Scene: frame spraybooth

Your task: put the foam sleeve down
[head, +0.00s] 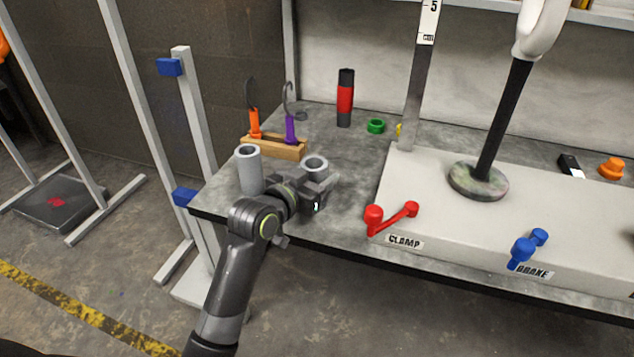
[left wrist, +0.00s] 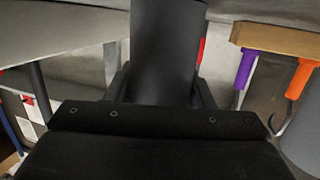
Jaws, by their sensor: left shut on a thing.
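One grey foam sleeve (head: 315,163), an open-ended tube, is upright between the jaws of my left gripper (head: 318,186) over the near left part of the grey bench. In the left wrist view the same sleeve (left wrist: 165,50) fills the space between the two black fingers, which are shut on it. Its lower end is hidden by the gripper, so I cannot tell whether it touches the bench. A second, similar grey sleeve (head: 249,172) stands upright to the left, near the bench's left edge; it also shows in the left wrist view (left wrist: 304,132). My right gripper is not in view.
A wooden block (head: 274,147) holding orange (head: 254,124) and purple (head: 290,130) hook tools is behind the sleeves. A red-and-black bottle (head: 345,100) and green ring (head: 376,126) stand farther back. The red clamp lever (head: 374,218) on a pale base is right. Bench between is clear.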

